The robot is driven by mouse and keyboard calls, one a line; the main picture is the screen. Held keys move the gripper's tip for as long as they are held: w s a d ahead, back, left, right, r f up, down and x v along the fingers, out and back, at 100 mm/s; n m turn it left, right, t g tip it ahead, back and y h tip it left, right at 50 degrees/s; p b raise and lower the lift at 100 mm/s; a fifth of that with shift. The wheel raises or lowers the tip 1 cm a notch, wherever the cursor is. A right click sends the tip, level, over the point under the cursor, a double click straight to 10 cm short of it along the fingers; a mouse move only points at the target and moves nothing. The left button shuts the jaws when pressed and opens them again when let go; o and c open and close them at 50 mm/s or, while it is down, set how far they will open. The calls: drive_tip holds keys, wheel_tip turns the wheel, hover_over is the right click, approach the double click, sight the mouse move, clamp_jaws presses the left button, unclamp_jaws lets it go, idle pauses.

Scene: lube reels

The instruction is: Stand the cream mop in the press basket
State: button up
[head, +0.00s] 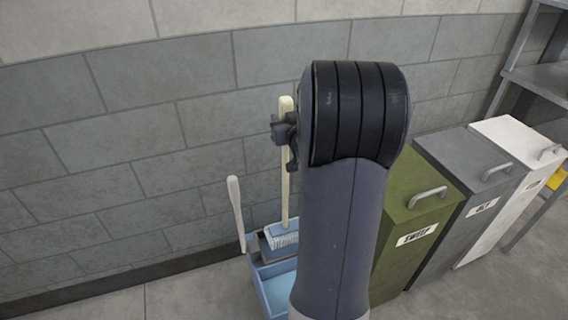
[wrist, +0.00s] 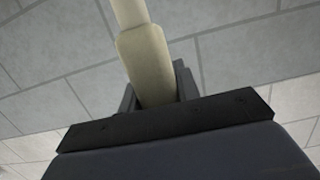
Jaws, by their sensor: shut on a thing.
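The cream mop has a long pale handle (head: 285,190) that stands nearly upright in the head view, with a pale, bluish-white head (head: 283,236) at its lower end. My gripper (head: 286,130) is shut on the upper handle. In the wrist view the cream handle (wrist: 145,60) runs up from between the dark jaws. The press basket (head: 264,244) is the grey part at the back of the light-blue bucket (head: 277,294). The mop head overlaps the basket in the picture; I cannot tell whether it is inside or above it. My arm hides the right side of both.
A pale lever handle (head: 236,208) rises at the bucket's left. Right of my arm stand an olive bin (head: 412,210), a grey bin (head: 478,185) and a white bin (head: 520,150), near metal shelving (head: 545,78). A grey block wall is close behind. Floor at the left is clear.

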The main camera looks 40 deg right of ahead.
wheel_tip(320, 180, down, 7)
drive_tip(key=b, duration=0.1)
idle(0.3)
drive_tip(key=shift+f, duration=0.1)
drive_tip(key=shift+f, duration=0.1)
drive_tip(key=o, duration=1.1)
drive_tip(key=shift+f, duration=0.1)
drive_tip(key=v, duration=1.2)
